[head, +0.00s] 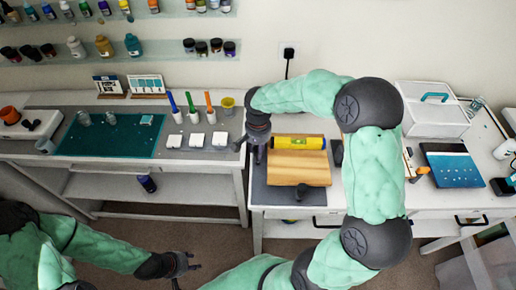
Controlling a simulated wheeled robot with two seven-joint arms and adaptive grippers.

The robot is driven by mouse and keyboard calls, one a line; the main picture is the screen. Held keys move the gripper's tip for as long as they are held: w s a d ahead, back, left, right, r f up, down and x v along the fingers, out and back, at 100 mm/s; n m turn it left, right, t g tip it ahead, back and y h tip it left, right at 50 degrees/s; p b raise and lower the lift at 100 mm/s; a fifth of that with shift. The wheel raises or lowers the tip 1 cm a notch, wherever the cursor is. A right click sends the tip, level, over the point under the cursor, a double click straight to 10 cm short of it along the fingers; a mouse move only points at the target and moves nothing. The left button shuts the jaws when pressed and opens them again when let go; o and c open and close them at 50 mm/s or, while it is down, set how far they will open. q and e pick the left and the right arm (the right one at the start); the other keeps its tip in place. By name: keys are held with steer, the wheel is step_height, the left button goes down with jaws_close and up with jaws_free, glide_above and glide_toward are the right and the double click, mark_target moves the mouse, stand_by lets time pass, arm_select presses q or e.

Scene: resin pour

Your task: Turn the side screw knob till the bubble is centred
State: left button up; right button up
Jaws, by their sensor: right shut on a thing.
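A wooden board (298,167) lies on a dark mat on the right-hand table. A yellow spirit level (299,142) lies across its back part. The level's bubble is too small to read. My right gripper (257,156) is at the board's left side, pointing down and shut on the side screw knob, which its fingers hide.
A dark block (337,152) stands right of the board, close to my right arm. The left table bears a teal mat (110,136), coloured-handled tools and white blocks. A gap separates the tables.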

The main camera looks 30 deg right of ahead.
mark_target(257, 150)
steer(key=shift+s+a+f, duration=0.1)
steer(key=shift+s+f, duration=0.1)
steer(key=shift+f, duration=0.05)
steer(key=o, duration=1.1)
steer(key=shift+w, duration=0.15)
steer(key=shift+o, duration=0.2)
steer(key=shift+r, duration=0.1)
steer(key=shift+r, duration=0.1)
step_height(257, 150, up, 12)
steer(key=shift+f, duration=0.2)
